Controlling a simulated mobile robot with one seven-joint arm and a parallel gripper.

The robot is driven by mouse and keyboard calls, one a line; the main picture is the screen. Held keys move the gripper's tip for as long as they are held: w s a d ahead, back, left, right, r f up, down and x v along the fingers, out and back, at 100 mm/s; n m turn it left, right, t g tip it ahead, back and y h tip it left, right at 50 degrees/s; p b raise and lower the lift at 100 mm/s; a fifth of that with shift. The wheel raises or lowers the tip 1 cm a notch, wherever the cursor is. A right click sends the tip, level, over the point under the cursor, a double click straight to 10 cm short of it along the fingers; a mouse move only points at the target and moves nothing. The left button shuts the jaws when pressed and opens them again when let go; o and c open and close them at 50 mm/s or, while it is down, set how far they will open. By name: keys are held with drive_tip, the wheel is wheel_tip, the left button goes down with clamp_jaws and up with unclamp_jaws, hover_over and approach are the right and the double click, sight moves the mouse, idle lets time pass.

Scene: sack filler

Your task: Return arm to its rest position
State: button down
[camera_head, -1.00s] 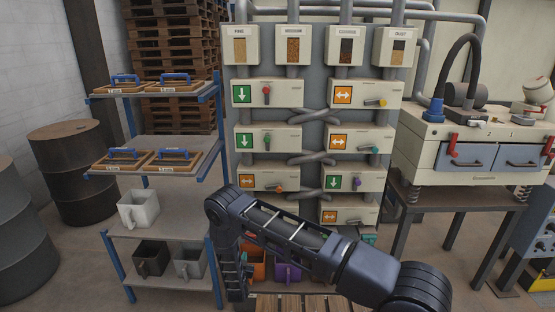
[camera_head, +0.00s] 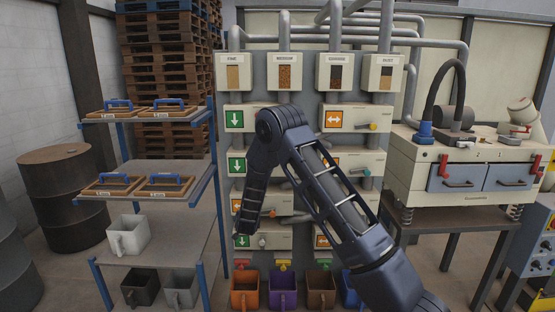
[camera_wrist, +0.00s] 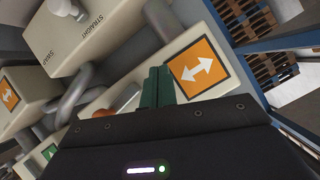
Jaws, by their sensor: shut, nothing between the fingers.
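My dark arm rises from the lower right in the head view, bends at a raised elbow, and its forearm hangs down in front of the filler panel (camera_head: 308,112). The forearm's lower end is beside the lower left valve boxes. My gripper (camera_wrist: 157,88) shows in the wrist view as two green fingers shut together with nothing between them. They point at a pale valve box with an orange double-arrow sign (camera_wrist: 197,68) just right of the fingertips. I cannot tell whether they touch it. The arm hides part of the panel's middle.
Coloured bins, including an orange bin (camera_head: 245,291) and a purple bin (camera_head: 283,290), stand below the panel. A blue-framed shelf (camera_head: 160,215) with trays and cups is at left. A bench machine (camera_head: 465,165) is at right. Pipes cross between the valve boxes.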

drive_tip(key=s+d+r+n+g+y, duration=0.1)
drive_tip(key=s+d+r+g, duration=0.15)
drive_tip(key=d+r, duration=0.75)
drive_tip(key=s+d+r+g+y, duration=0.1)
drive_tip(key=s+d+r, duration=0.3)
drive_tip(key=r, duration=1)
drive_tip(key=s+d+r+n+g, duration=0.2)
drive_tip(key=s+d+r, duration=0.85)
drive_tip(key=d, duration=0.25)
drive_tip(key=s+d+g+h, duration=0.1)
drive_tip(key=s+d, duration=0.4)
drive_tip(key=s, duration=0.4)
drive_tip(key=s+d+r+h, duration=0.1)
drive_tip(key=s+d, duration=0.4)
drive_tip(key=s, duration=0.5)
drive_tip(key=s+d+g+h, duration=0.1)
drive_tip(key=s+d, duration=0.4)
drive_tip(key=s, duration=0.5)
drive_tip(key=shift+s+d+r+n+g+h, duration=0.15)
drive_tip(key=shift+d+r+n+g+h, duration=0.1)
drive_tip(key=shift+r+n+g+h, duration=0.1)
